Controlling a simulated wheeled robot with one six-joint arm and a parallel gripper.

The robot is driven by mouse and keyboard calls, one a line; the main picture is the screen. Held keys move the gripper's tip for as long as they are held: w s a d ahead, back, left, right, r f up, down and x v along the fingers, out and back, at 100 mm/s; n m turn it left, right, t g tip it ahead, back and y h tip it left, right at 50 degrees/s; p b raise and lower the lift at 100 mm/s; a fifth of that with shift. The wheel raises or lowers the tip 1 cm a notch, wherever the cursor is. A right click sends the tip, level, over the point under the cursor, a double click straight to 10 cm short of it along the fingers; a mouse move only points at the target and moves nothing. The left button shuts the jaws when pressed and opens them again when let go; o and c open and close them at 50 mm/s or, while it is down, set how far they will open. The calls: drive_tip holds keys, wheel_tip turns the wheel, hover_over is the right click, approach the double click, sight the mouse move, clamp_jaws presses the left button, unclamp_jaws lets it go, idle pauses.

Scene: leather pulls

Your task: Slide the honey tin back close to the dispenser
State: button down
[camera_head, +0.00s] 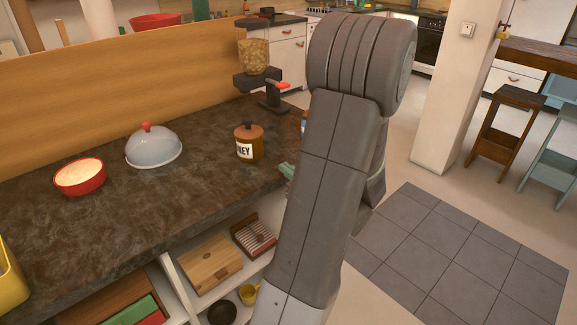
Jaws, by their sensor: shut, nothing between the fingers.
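The honey tin (244,150) is an amber-brown pot with a dark lid and a white label, of which "NEY" can be read. It stands upright on the dark countertop (200,205), near its right part. The dispenser (254,56) stands behind it at the back of the counter, with a clear hopper of pale yellow pieces, a dark stand and a red handle. A clear gap of bare counter lies between tin and dispenser. My arm rises in front, right of the tin, and my gripper cannot be seen.
A grey dome cover (153,150) with a red knob and a red bowl (79,177) stand left of the tin. A greenish thing (286,170) lies at the counter's right edge, partly behind my arm. A wooden panel (110,95) borders the counter's back.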

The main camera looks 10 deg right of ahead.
sight(256, 146)
drive_tip(key=p+x, duration=0.1)
drive_tip(key=x, duration=1.1)
drive_tip(key=shift+s, duration=0.1)
drive_tip(key=b+x, duration=0.4)
drive_tip(key=x, duration=1.8)
drive_tip(key=shift+f, duration=0.1)
drive_tip(key=shift+b, duration=0.3)
drive_tip(key=shift+s+d+f, duration=0.1)
drive_tip(key=shift+s+d, duration=0.05)
drive_tip(key=b+v, duration=0.1)
drive_tip(key=v, duration=1.2)
drive_tip(key=shift+s+d+b, duration=0.1)
drive_tip(key=shift+s+b, duration=0.2)
drive_tip(key=shift+b, duration=0.1)
